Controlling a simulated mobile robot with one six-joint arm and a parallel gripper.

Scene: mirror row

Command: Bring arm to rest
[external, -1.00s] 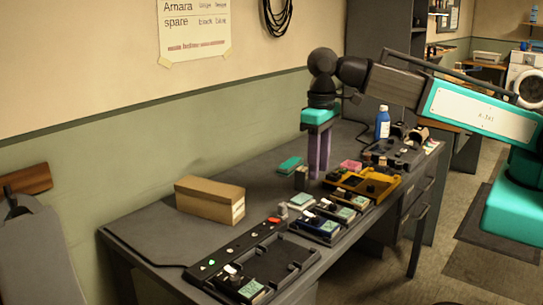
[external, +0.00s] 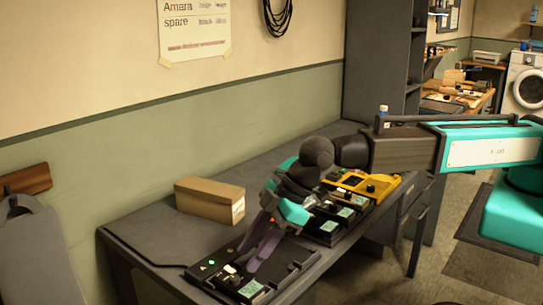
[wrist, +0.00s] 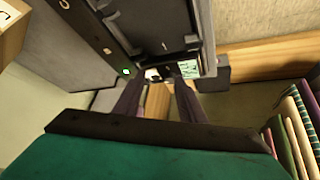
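My arm reaches in from the right in the external view, low over the workbench (external: 150,228). My gripper (external: 252,262) points down and to the left at the near end of the bench, over a dark tray (external: 290,268). Its two purple fingers stand apart, and in the wrist view the gap between the fingers (wrist: 157,100) shows nothing held. Small parts, one with a pale green label (external: 250,289), lie in the tray close to the fingertips. Whether the fingertips touch anything is unclear.
A cardboard box (external: 208,201) stands at the back of the bench. A yellow tray (external: 365,184) and labelled modules (external: 328,226) line the front edge, partly behind my arm. The bench between box and wall is bare. A dark cabinet (external: 378,75) stands behind.

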